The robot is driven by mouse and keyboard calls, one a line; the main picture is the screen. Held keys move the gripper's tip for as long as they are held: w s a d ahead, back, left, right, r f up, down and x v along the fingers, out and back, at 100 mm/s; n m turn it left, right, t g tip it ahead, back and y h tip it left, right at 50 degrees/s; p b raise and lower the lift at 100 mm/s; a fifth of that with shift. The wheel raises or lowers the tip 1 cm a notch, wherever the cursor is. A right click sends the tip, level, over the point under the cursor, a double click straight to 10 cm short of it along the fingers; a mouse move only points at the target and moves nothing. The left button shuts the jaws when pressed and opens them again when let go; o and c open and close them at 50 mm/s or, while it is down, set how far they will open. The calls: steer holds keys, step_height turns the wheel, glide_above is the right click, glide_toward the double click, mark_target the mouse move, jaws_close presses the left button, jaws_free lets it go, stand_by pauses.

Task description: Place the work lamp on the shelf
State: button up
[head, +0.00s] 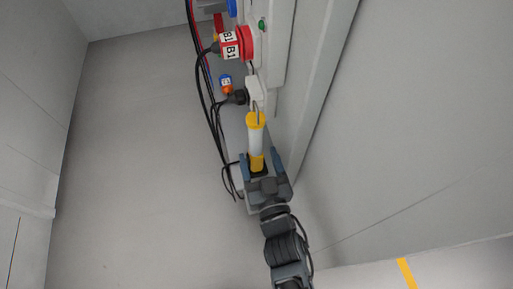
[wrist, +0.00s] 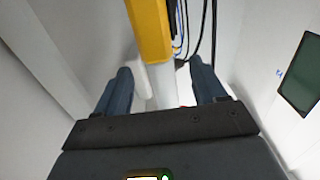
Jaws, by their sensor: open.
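The work lamp (head: 255,138), a white tube with yellow ends, stands roughly upright in the head view, just beyond my gripper (head: 261,164). My gripper is open, with its blue-grey fingers either side of the lamp's lower yellow end. In the wrist view the lamp (wrist: 150,30) shows as a yellow end and pale length, between the spread fingers of my gripper (wrist: 162,82); clear space shows beside each finger. A narrow grey ledge (head: 234,128), possibly the shelf, lies beside and behind the lamp. The lamp's base is partly hidden by my gripper.
Black cables (head: 204,85) hang along the ledge's left side. A red round part (head: 246,43) with B1 labels, a white plug (head: 254,88) and a small orange-and-blue connector (head: 226,84) are beyond the lamp. A pale cabinet wall (head: 330,150) stands close on the right. Open floor (head: 140,150) lies left.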

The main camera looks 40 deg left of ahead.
steer(key=v, duration=0.8)
steer(key=shift+s+d, duration=0.2)
steer(key=shift+s, duration=0.05)
